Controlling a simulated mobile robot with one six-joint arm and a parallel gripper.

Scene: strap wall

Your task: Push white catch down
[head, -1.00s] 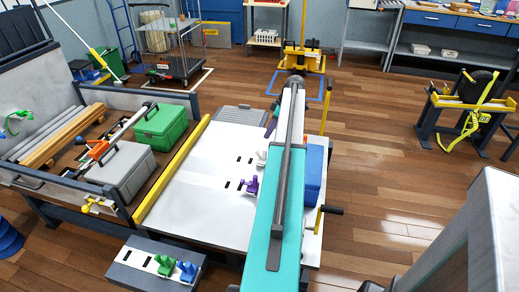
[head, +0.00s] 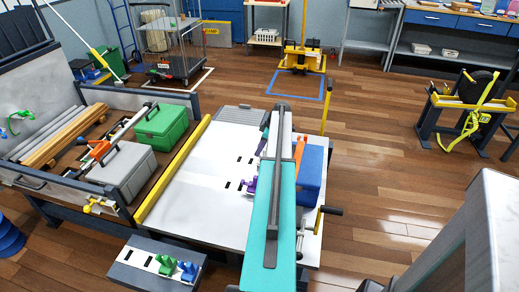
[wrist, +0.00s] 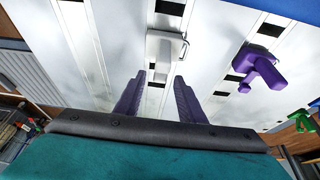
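The white catch (wrist: 163,47) is in the upper middle of the wrist view, on the pale panel beside a dark slot, with a thin wire loop at its side. My gripper (wrist: 160,76) has two dark purple fingers, apart, with nothing between them. The catch is just beyond the fingertips, in line with the gap; I see no clear contact. A purple catch (wrist: 264,68) is to the right. In the head view, my arm hides the white catch, and the purple catch (head: 250,186) shows at the arm's left edge.
The pale panel (head: 195,190) has several dark slots and a yellow rail (head: 172,172) along its left. A blue box (head: 313,168) stands close to the arm's right. Green and blue catches sit on a grey block (head: 140,268) in front. A green catch (wrist: 300,121) shows at the wrist view's right edge.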

